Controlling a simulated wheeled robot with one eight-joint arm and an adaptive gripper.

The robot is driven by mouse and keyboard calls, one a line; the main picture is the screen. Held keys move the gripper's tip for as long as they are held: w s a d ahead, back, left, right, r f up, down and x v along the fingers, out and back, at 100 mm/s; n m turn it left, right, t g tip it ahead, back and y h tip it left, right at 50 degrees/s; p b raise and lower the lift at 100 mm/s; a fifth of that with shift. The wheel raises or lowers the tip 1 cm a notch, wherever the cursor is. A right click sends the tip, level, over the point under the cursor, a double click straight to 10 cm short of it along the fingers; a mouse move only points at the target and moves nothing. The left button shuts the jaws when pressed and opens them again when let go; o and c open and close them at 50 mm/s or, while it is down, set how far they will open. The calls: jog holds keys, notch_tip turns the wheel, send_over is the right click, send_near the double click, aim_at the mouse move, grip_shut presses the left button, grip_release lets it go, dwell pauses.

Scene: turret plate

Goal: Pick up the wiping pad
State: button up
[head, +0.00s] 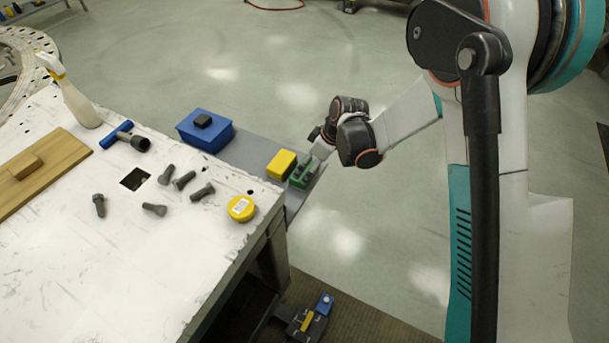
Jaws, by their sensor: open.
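A green block (299,179), the likely wiping pad, lies at the right end of the grey shelf beside the white table. A yellow block (281,163) sits just left of it; I cannot tell for certain which is the pad. My gripper (308,168) is open and reaches down from the right to the green block, overlapping part of it in the picture. The fingertips are small and partly hidden, so contact is unclear.
A blue box (205,138) stands further left on the grey shelf (250,150). The white table (130,250) holds several bolts, a round yellow container (241,208), a blue-handled tool (117,133), a spray bottle (78,104) and a wooden board (50,172). Open floor lies behind.

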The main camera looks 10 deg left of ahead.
aim_at(304, 174)
jog(key=b+x, duration=0.2)
jog(key=x, duration=0.3)
jog(key=shift+w+a+f, duration=0.1)
jog(key=c, duration=1)
